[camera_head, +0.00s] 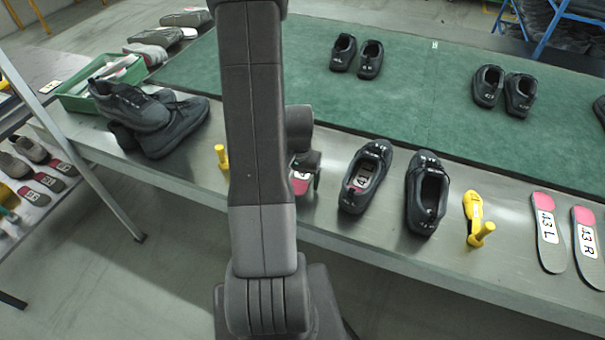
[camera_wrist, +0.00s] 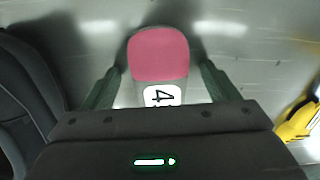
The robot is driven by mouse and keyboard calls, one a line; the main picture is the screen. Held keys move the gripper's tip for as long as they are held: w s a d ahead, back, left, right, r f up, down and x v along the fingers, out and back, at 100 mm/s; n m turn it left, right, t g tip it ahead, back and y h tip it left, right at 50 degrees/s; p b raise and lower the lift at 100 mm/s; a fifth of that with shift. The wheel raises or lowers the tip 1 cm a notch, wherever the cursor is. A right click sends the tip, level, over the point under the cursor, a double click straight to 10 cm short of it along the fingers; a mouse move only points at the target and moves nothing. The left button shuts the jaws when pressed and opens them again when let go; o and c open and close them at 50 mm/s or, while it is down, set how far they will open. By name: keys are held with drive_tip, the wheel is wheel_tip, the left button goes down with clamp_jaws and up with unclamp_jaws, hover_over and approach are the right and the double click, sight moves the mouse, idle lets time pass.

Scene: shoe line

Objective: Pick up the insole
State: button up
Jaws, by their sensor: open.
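An insole with a pink heel (camera_wrist: 158,54) and a white label lies on the steel table, between the two fingers of my gripper (camera_wrist: 160,78) in the wrist view. The fingers are apart, one on each side of it, with a gap on both sides.
Right of my gripper stand two dark shoes, the left shoe (camera_head: 364,178) with a labelled insole inside and the right shoe (camera_head: 427,192). Beyond are a yellow tool (camera_head: 474,215) and two insoles, 43 L (camera_head: 547,254) and 43 R (camera_head: 586,267). Stacked shoes (camera_head: 180,130) lie left.

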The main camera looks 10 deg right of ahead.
drive_tip(key=c, duration=1.1)
drive_tip(key=shift+o, duration=0.2)
drive_tip(key=shift+r, duration=0.1)
